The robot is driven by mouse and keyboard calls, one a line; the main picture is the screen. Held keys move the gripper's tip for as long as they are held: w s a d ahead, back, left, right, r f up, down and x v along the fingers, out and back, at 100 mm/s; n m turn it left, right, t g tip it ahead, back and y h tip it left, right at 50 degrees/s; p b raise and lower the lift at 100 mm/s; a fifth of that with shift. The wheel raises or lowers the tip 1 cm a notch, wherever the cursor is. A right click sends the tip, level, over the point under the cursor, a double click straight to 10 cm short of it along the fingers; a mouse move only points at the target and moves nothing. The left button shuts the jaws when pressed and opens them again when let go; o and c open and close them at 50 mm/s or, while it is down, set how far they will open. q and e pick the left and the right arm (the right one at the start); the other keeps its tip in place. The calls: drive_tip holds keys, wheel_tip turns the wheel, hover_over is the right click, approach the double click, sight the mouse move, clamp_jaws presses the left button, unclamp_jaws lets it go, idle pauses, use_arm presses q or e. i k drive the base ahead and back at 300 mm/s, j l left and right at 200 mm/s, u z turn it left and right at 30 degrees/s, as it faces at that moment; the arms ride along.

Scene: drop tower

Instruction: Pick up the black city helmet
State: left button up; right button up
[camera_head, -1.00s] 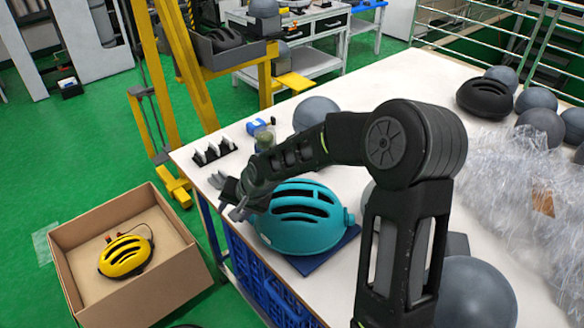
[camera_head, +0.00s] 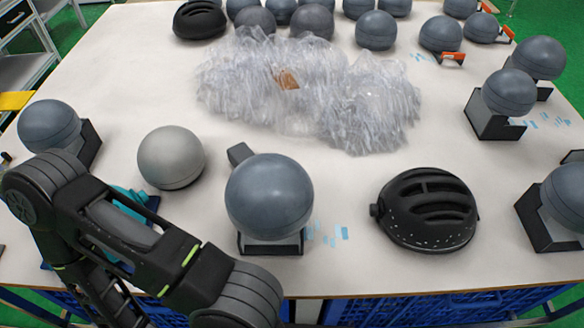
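A black helmet with long vents and light specks along its lower edge (camera_head: 425,212) lies on the white table at the front right. A second black helmet (camera_head: 200,20) sits at the table's far left edge. I cannot tell from its looks alone which of them is called the city helmet. My arm fills the lower left of the view, well to the left of the front helmet. Neither of my grippers shows. Nothing touches the front helmet.
Grey balls, one on a black stand (camera_head: 268,195), stand left of the front helmet; another ball (camera_head: 566,200) is at the right edge. Crumpled clear plastic wrap (camera_head: 370,105) lies behind. A teal helmet (camera_head: 132,205) is mostly hidden by my arm. Table between wrap and front helmet is clear.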

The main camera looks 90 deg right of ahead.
sight(432, 210)
drive_tip(key=k+j, duration=0.2)
drive_tip(key=k, duration=0.2)
drive_tip(key=k+j, duration=0.2)
drive_tip(key=k, duration=0.15)
drive_tip(key=z, duration=3.35)
